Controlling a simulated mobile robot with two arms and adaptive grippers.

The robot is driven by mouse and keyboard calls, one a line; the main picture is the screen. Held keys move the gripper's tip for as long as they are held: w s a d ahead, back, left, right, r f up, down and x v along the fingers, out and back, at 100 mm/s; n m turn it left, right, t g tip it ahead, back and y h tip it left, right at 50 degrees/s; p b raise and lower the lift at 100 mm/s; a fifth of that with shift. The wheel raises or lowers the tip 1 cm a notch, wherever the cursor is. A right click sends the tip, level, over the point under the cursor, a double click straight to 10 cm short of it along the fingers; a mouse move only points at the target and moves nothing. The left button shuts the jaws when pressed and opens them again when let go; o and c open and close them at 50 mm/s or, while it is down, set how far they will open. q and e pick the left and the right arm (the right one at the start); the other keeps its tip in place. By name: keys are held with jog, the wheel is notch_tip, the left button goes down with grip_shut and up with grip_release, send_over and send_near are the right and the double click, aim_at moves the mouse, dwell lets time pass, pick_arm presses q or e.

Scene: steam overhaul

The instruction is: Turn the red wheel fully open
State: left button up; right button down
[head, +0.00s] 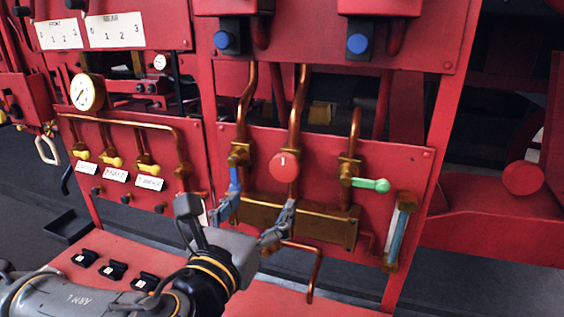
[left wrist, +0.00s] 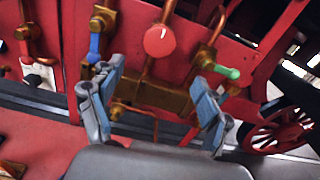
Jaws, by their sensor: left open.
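The red wheel (head: 284,167) is a round knob with a short white mark near its top, mounted on a copper pipe on the red panel. It also shows in the left wrist view (left wrist: 159,41), above and between my fingers. My left gripper (head: 252,212) is open and empty, below the wheel and apart from it, in front of the brass manifold (head: 325,226). In the left wrist view the fingers (left wrist: 155,100) stand wide apart. My right gripper is not in view.
A blue lever (head: 234,179) is left of the wheel and a green lever (head: 371,185) right of it. A sight glass (head: 398,232) stands further right. A bent copper pipe (head: 312,272) hangs below the manifold. Black switches (head: 113,269) sit on the lower ledge.

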aim_at(283, 166)
pick_arm(q)
jog(key=shift+m, duration=0.3)
jog(key=p+x, duration=0.1)
jog(key=x, duration=0.3)
jog(key=p+x, duration=0.2)
jog(key=x, duration=0.2)
jog(key=r+p+x, duration=0.1)
jog(key=x, duration=0.2)
jog(key=shift+w, duration=0.45)
jog(key=shift+p+x, duration=0.45)
jog(key=shift+x, duration=0.4)
jog(key=shift+f, duration=0.2)
jog(key=c, duration=1.2)
